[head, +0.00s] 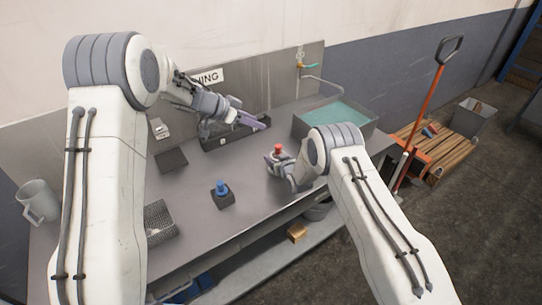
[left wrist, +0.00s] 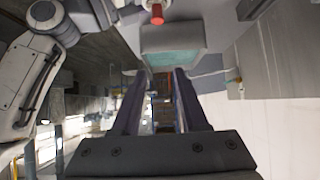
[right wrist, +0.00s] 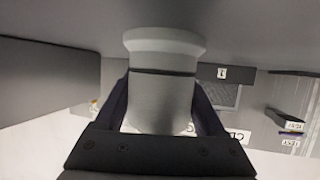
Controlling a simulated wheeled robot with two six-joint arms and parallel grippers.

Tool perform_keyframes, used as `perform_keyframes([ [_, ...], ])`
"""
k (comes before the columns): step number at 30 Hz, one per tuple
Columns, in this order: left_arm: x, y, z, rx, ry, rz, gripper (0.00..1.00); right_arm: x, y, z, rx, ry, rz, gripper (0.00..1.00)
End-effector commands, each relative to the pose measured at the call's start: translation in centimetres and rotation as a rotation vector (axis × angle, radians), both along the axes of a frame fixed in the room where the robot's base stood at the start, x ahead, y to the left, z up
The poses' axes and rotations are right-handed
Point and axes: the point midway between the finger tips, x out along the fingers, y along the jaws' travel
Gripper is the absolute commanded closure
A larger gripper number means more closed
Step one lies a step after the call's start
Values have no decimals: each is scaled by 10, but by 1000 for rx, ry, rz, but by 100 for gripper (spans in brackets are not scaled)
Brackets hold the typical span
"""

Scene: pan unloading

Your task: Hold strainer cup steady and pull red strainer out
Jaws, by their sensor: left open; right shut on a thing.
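The red strainer (head: 277,149) is a small red top in the grey strainer cup (head: 278,160), near the middle of the bench in the head view. My right gripper (right wrist: 163,105) is shut on the cup, one finger on each side of its grey body in the right wrist view (right wrist: 163,85). The red top also shows at the upper edge of the left wrist view (left wrist: 157,12). My left gripper (head: 258,124) is open and empty, behind and left of the red strainer, apart from it. How deep the strainer sits is hidden.
A blue-topped piece in a dark holder (head: 222,200) stands nearer the front. A dark tray (head: 225,141) lies behind, under my left gripper. A sink with greenish water (head: 372,128) is at right. A mesh basket (head: 160,232) and grey jug (head: 38,212) are left.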

Motion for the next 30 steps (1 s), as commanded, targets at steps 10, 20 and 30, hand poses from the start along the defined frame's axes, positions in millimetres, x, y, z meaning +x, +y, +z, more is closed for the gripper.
perform_keyframes([
  [10,3,13,-79,-152,-79,-123,57,0,0,1,1,-2,0,93],
  [20,8,13,-109,-220,-169,-154,57,0,0,1,1,-2,0,93],
  [30,33,-36,-133,-218,-168,-156,57,1,0,1,1,-3,0,93],
])
